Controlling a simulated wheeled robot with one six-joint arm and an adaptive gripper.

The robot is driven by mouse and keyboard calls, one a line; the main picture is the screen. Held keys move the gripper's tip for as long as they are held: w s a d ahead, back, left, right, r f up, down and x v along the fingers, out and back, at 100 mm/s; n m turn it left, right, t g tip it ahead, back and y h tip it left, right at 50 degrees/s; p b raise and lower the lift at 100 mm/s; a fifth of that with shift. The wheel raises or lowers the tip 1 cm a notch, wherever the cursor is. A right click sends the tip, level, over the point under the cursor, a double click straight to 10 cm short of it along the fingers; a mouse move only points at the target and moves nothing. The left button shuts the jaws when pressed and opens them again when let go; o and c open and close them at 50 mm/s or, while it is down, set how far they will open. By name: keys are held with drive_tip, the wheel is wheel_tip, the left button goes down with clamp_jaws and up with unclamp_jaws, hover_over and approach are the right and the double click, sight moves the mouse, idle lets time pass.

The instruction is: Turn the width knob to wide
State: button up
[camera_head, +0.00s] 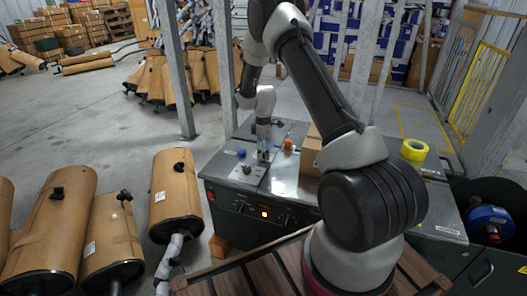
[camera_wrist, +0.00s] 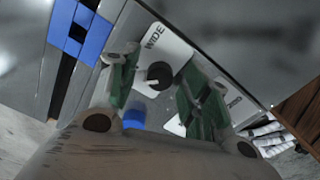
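The width knob (camera_wrist: 160,75) is a round dark knob with a pale pointer mark, on a light label plate (camera_wrist: 168,48) that reads "WIDE". In the wrist view the pointer is toward the lower left of the knob, and the word is above it. My gripper (camera_wrist: 163,90) is open, with one green-padded finger on each side of the knob. I cannot tell whether either pad touches it. In the head view my gripper (camera_head: 264,154) points down at the metal top of the machine (camera_head: 222,167). I cannot tell the width knob apart there.
A blue knob (camera_head: 241,153), a dark knob (camera_head: 247,169) and an orange knob (camera_head: 288,145) are close to my gripper. Wrapped mufflers (camera_head: 175,190) stand left of the machine.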

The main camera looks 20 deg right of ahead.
drive_tip(key=c, duration=1)
drive_tip(key=shift+m, duration=0.4)
drive_tip(key=m, duration=0.3)
drive_tip(key=shift+m, duration=0.4)
drive_tip(key=m, duration=0.4)
drive_tip(key=shift+m, duration=0.3)
drive_tip(key=m, duration=0.8)
drive_tip(key=shift+m, duration=0.3)
